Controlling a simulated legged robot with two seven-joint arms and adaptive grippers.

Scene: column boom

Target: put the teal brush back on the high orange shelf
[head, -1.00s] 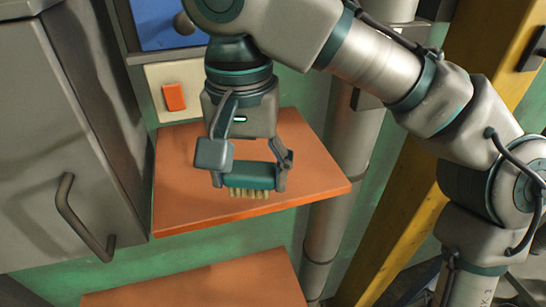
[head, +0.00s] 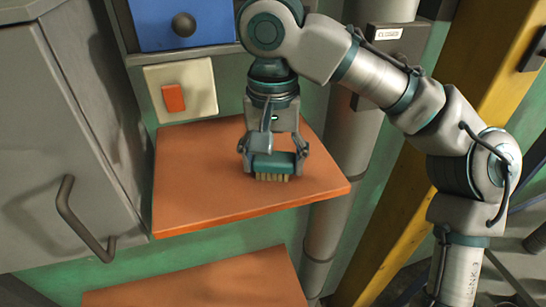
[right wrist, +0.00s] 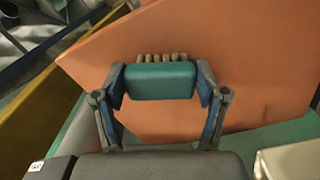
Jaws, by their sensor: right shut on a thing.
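The teal brush (head: 274,163) has a teal back and pale bristles pointing down. My right gripper (head: 273,155) is shut on it, with one finger at each end, and the brush appears over the high orange shelf (head: 200,195). In the right wrist view the brush (right wrist: 160,82) sits between the fingertips of the gripper (right wrist: 160,90), with the orange shelf (right wrist: 230,60) behind it. I cannot tell whether the bristles touch the shelf. My left gripper is not in view.
A lower orange shelf (head: 205,285) is below. A grey cabinet (head: 60,130) with a handle stands at left. A switch plate (head: 200,90), a blue drawer (head: 160,25) and a grey pipe (head: 345,150) are behind. The high shelf's left part is bare.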

